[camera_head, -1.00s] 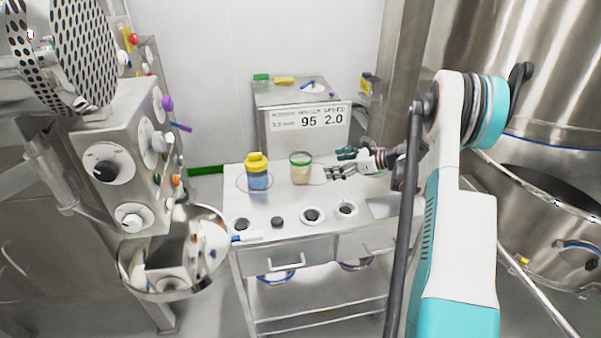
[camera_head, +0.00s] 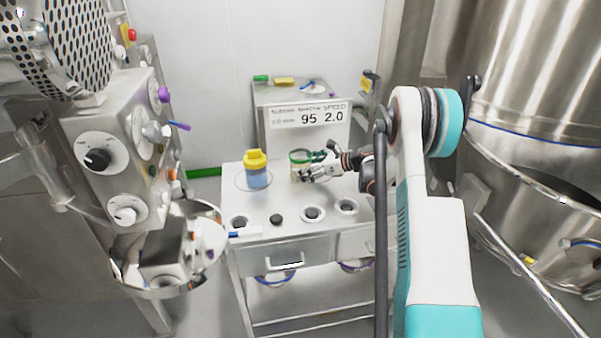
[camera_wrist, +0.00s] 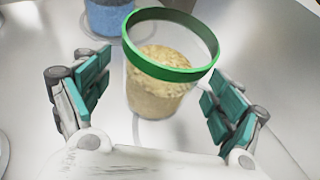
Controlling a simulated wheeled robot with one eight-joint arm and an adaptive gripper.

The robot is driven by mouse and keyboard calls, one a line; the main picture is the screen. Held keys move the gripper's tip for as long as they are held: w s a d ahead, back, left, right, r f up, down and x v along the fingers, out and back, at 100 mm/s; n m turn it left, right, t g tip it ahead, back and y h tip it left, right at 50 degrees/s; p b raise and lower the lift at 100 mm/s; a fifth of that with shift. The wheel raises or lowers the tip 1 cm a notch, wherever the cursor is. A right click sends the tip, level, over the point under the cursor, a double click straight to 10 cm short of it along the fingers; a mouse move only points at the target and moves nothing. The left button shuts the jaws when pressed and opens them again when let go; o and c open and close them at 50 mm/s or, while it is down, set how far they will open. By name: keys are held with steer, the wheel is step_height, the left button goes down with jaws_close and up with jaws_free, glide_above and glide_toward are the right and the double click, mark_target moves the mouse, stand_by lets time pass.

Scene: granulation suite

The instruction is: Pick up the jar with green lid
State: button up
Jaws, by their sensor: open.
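The jar with the green lid (camera_wrist: 158,92) holds a tan, grainy material. In the wrist view it stands upright between the two spread fingers of my gripper (camera_wrist: 150,98), with clear gaps on both sides. In the head view the jar (camera_head: 296,158) stands on the steel table, partly hidden behind my gripper (camera_head: 318,166). My gripper is open and reaches in from the right. The green shows as a ring around the jar's top.
A jar with a yellow lid and blue contents (camera_head: 256,172) stands left of the green-lidded jar; its blue body (camera_wrist: 108,16) shows in the wrist view. A display box (camera_head: 290,112) stands behind. Round fittings (camera_head: 312,213) line the table's (camera_head: 292,232) front.

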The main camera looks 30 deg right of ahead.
steer(key=shift+x, duration=0.9)
steer(key=c, duration=1.9)
steer(key=shift+c, duration=0.2)
steer(key=shift+r, duration=0.1)
step_height(320, 180, up, 20)
steer(key=p, duration=0.5)
steer(key=shift+p, duration=0.35)
